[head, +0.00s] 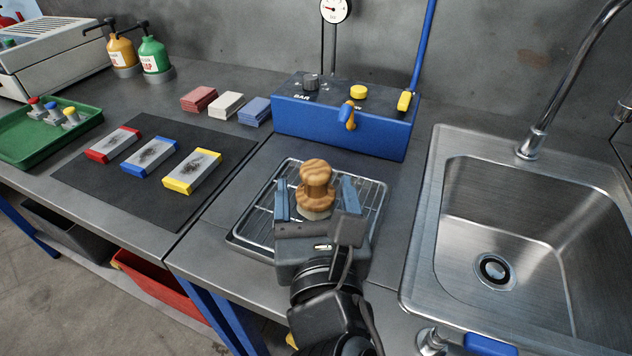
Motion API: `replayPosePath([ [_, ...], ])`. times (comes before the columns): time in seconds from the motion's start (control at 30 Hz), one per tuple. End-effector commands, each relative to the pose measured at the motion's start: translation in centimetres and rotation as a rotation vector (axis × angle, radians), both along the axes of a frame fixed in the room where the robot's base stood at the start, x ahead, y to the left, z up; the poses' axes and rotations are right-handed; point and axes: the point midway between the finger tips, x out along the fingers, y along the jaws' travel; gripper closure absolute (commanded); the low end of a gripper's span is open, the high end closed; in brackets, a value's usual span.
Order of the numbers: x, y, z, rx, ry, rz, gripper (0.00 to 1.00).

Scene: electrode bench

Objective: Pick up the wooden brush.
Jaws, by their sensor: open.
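The wooden brush (316,186) stands upright, its turned brown handle on top and a pale base below. It is on or above the wire rack tray (377,194), in the middle of the head view. My gripper (313,198) is open, with one blue finger to the left of the brush and one to the right. Gaps show between the fingers and the handle, so it does not look gripped. The lower part of the brush is partly hidden by my gripper.
A blue control box (345,130) with knobs stands behind the rack. A steel sink (540,250) with a faucet (535,140) is on the right. On the left, a black mat (190,205) holds electrode blocks, with a green tray (45,150) beyond.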

Motion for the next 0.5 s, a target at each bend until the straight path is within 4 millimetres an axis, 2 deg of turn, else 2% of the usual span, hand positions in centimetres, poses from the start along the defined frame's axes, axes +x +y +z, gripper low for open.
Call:
replayPosePath([
  [0.4, 5.2, 0.3, -0.5, 0.001, -0.001, -0.001, 0.26],
  [0.5, 5.8, 0.4, -0.6, -0.001, -0.001, -0.001, 0.26],
])
